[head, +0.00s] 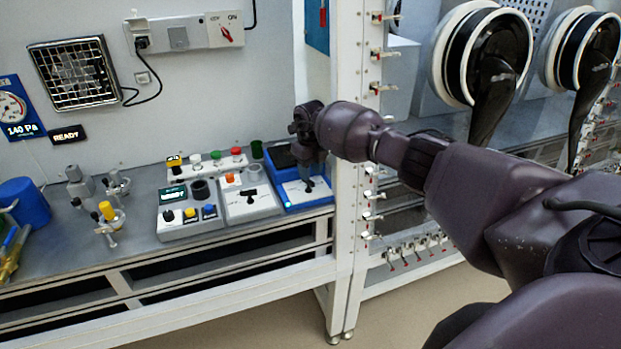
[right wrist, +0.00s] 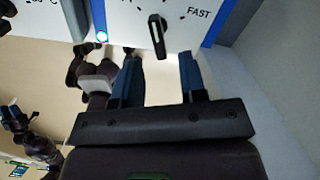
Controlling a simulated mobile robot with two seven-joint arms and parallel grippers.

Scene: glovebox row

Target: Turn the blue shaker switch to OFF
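The blue shaker (head: 313,200) stands at the right end of the bench, with a white front panel and a lit green lamp. In the right wrist view its white panel (right wrist: 180,12) carries a black switch knob (right wrist: 157,35), tick marks and the word FAST at right. The knob's bar stands nearly upright in that picture. No OFF mark is readable. My right gripper (head: 307,180) is over the shaker's front. In the right wrist view its two blue fingers (right wrist: 159,62) are apart and empty, with the knob between and just beyond their tips.
A white hotplate-like unit (head: 248,207) and a grey unit with coloured knobs (head: 188,230) stand left of the shaker. A white frame post (head: 346,230) rises close on its right. A row of coloured buttons (head: 205,166) lies behind.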

